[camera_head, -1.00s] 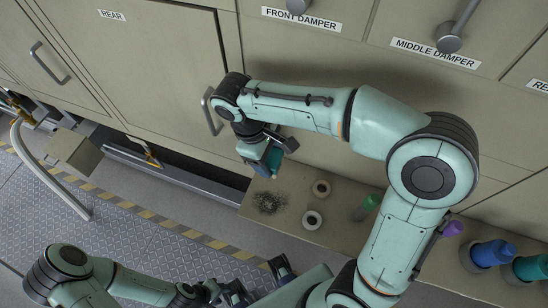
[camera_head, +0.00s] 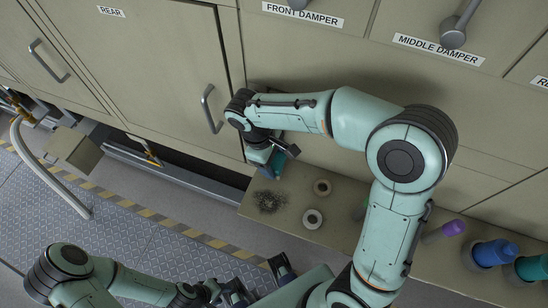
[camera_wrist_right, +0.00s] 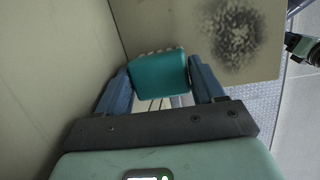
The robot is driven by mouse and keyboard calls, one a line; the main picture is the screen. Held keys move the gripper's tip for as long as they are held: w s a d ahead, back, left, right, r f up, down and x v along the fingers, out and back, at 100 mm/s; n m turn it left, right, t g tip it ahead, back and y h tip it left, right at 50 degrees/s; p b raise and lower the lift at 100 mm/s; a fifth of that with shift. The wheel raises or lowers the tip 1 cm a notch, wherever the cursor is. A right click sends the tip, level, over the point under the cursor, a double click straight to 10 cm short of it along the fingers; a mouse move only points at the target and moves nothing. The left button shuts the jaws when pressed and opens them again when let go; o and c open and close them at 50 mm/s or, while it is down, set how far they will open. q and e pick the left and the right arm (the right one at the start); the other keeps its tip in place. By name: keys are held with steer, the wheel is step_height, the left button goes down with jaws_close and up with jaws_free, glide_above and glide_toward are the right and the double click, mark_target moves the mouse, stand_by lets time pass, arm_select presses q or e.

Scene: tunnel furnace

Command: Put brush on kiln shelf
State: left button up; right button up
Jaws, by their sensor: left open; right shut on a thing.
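My right gripper (camera_head: 277,157) is shut on a teal block, which I take for the brush (camera_wrist_right: 160,76). In the right wrist view it sits between the two blue fingers, with pale tips along its far edge. In the head view the brush is mostly hidden by the gripper, close to the furnace wall and by the left end of the beige ledge (camera_head: 340,232). I take this ledge for the kiln shelf. I cannot tell whether the brush touches it. My left gripper (camera_head: 260,281) is open and empty at the bottom, apart from the shelf.
A purple-capped tool (camera_head: 452,229) and blue (camera_head: 495,253) and teal (camera_head: 533,267) bottles stand to the right. A door handle (camera_head: 211,108) sticks out beside my right wrist.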

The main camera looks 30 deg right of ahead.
steer(key=shift+f, duration=0.2)
steer(key=o, duration=0.7)
steer(key=shift+o, duration=0.2)
steer(key=shift+r, duration=0.1)
steer(key=shift+r, duration=0.25)
steer(key=p+v, duration=0.2)
steer(key=v, duration=0.9)
steer(key=shift+r, duration=0.4)
steer(key=shift+w+a, duration=0.1)
